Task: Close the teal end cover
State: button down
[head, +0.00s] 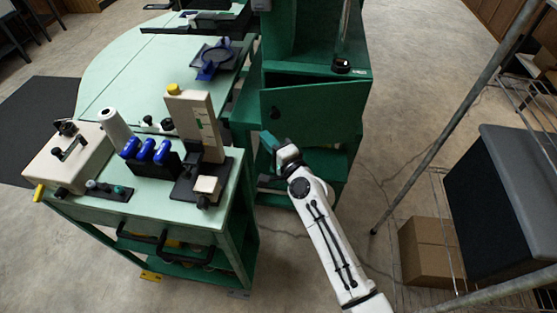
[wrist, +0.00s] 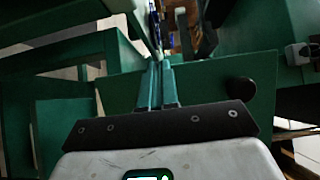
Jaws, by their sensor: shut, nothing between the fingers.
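The teal end cover (head: 315,108) is a flat dark green panel with a black knob, on the end of the green cabinet (head: 312,72). It stands out at an angle from the cabinet, its left edge nearer me. In the wrist view the cover (wrist: 205,82) spans the middle, its knob right of the fingers, and an opening with coloured things shows beyond its top edge. My gripper (head: 268,142) is at the cover's lower left corner in the head view; its teal fingers (wrist: 157,72) are together, empty, in front of the panel. I cannot tell whether they touch it.
A pale green-topped cart (head: 130,208) with blue spools (head: 145,150) and a beige upright device (head: 196,125) stands to the left. A metal post (head: 440,140), a dark grey bin (head: 500,200) and a cardboard box (head: 430,250) are to the right. Floor is clear between cabinet and post.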

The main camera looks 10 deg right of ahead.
aim_at(271, 131)
jog(key=shift+w+b, duration=1.2)
jog(key=shift+w, duration=1.7)
